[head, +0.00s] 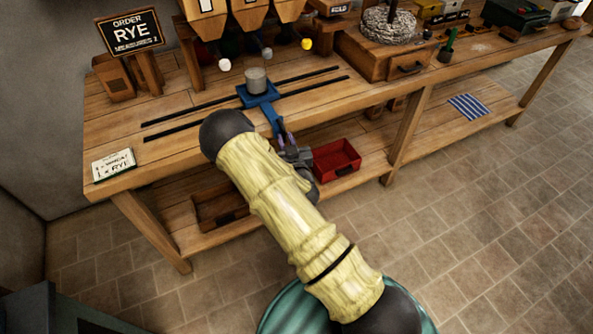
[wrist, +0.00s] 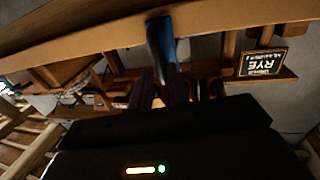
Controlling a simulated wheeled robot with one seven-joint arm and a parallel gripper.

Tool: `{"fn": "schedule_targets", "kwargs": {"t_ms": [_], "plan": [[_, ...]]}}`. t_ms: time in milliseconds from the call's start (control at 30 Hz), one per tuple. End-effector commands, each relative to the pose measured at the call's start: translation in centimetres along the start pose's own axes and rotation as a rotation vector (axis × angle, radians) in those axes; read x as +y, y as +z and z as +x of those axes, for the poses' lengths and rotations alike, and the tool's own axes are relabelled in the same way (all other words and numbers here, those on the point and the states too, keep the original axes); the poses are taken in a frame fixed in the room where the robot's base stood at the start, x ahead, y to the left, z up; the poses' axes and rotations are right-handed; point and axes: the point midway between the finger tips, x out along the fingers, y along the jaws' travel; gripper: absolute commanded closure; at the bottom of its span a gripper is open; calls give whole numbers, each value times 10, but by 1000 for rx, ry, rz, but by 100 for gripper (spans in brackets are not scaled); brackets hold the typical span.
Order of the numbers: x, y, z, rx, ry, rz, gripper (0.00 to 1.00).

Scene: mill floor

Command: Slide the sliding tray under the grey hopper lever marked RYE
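The blue sliding tray (head: 244,97) sits on two dark rails on the bench and carries a grey cup (head: 256,80). Its blue handle (head: 270,117) sticks out over the bench's front edge, and also shows in the wrist view (wrist: 161,42). My gripper (head: 284,132) is at the handle's front end, its fingers in line with it in the wrist view (wrist: 160,84). Whether they clasp it is unclear. Above the rails hang hopper levers with a white knob (head: 224,65), a greyish knob (head: 266,53) and a yellow knob (head: 306,44). The hopper labels are unreadable.
An order board reading RYE (head: 131,32) stands at the back left; a card (head: 113,165) lies at the left front. A red bin (head: 337,160) sits on the lower shelf. A wooden drawer box (head: 376,56) stands right of the rails. The rails are bare on both sides of the tray.

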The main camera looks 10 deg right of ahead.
Motion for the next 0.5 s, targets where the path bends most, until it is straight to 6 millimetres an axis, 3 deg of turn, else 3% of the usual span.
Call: {"fn": "schedule_targets", "kwargs": {"t_ms": [500], "plan": [[0,4,-96,-7,2,-1,82]]}}
